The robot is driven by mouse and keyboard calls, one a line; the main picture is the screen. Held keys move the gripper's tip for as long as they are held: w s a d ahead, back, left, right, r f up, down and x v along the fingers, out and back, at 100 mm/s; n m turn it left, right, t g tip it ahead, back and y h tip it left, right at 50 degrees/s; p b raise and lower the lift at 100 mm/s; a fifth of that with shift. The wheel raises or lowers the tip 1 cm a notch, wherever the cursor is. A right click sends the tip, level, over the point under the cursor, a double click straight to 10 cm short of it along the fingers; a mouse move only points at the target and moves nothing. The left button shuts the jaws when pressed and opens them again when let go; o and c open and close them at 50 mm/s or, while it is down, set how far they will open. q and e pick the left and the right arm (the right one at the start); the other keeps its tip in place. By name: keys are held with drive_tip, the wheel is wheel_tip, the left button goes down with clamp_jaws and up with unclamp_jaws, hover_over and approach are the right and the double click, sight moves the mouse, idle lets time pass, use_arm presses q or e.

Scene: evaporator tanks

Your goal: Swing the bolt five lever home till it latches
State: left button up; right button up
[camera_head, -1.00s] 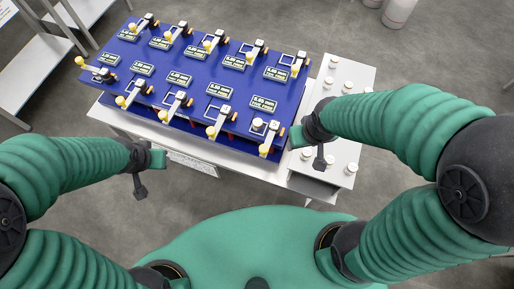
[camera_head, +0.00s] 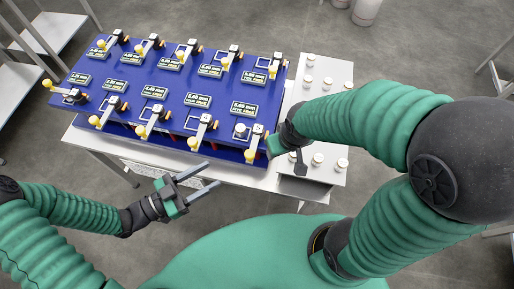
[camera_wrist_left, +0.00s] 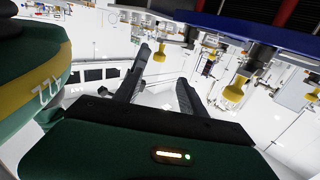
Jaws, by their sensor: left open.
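A blue panel (camera_head: 215,86) carries two rows of small latch levers with yellow knobs. I cannot tell which one is bolt five. Most front-row levers, such as the rightmost (camera_head: 256,143) and the one left of it (camera_head: 202,132), point toward me; the far-left front one (camera_head: 68,95) lies sideways. My left gripper (camera_head: 213,174) is open and empty, in front of the panel's near edge and apart from it. In the left wrist view, yellow knobs (camera_wrist_left: 235,91) hang past its spread fingers. My right gripper (camera_head: 287,154) is by the panel's right front corner; its jaws are unclear.
The panel lies on a light table (camera_head: 225,177). White-capped jars or posts (camera_head: 309,60) stand on the table's right part, close to my right gripper. Shelving (camera_head: 45,35) is at the far left. The floor in front of the table is clear.

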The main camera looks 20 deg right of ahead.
use_arm(q)
drive_tip(key=p, duration=0.3)
approach(254, 144)
drive_tip(key=s+d+r, duration=0.2)
drive_tip(key=d+r, duration=0.2)
drive_tip(key=d, duration=0.6)
drive_tip(key=shift+w+a+f, duration=0.1)
drive_tip(key=shift+f, duration=0.05)
clamp_jaws()
idle(0.5)
